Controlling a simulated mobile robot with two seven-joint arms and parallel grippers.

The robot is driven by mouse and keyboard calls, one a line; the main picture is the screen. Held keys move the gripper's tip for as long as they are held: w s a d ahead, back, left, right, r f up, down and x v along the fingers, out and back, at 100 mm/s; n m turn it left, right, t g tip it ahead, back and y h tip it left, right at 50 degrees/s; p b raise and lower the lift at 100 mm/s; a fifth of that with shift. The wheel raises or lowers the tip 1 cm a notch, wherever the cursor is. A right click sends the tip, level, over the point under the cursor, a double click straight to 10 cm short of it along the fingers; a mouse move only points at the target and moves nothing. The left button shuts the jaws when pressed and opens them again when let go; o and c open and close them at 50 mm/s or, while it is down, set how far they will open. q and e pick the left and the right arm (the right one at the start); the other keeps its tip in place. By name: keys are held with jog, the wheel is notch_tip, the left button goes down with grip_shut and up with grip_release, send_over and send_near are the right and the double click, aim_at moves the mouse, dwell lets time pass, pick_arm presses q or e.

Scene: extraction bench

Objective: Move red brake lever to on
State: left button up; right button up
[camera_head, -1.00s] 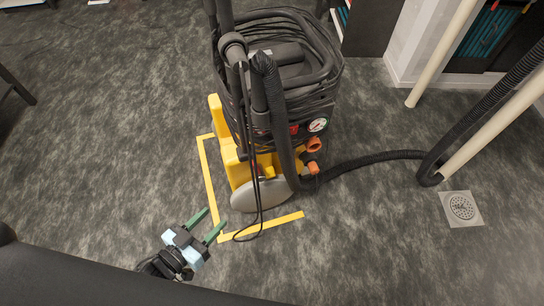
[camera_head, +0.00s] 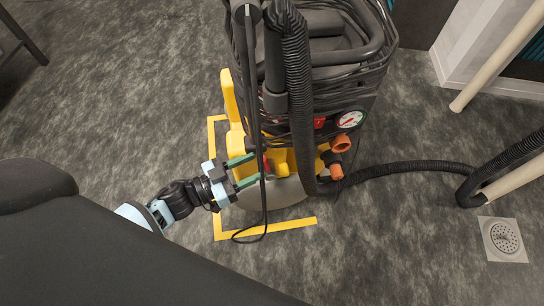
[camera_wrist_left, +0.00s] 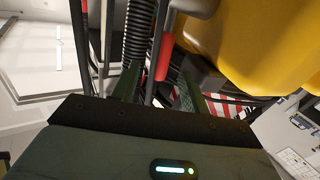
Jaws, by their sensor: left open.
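The red brake lever shows in the left wrist view as a red sleeve (camera_wrist_left: 165,57) on a dark rod. In the head view only a small red patch (camera_head: 265,163) of it shows, low on the yellow-framed extraction machine (camera_head: 229,92), partly hidden by cables. My left gripper (camera_head: 257,168) is open at the machine's front left, its green fingers pointing right toward the patch. In the wrist view the lever appears between the gripper's open fingers (camera_wrist_left: 158,75). I cannot tell whether they touch it. My right gripper is not in view.
Thin black cables (camera_head: 262,200) hang in front of the machine beside my fingers. A black corrugated hose (camera_head: 400,169) runs right. A grey wheel (camera_head: 285,192) and yellow floor tape (camera_head: 285,224) lie close by. A floor drain (camera_head: 504,238) is at right. Carpet in front is free.

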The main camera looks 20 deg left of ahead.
aim_at(267, 161)
pick_arm(q)
jog(key=b+x, duration=0.1)
jog(key=x, duration=0.4)
jog(key=shift+f, duration=0.15)
jog(key=shift+w+d, duration=0.3)
jog(key=shift+w, duration=0.1)
jog(key=c, duration=0.9)
grip_shut()
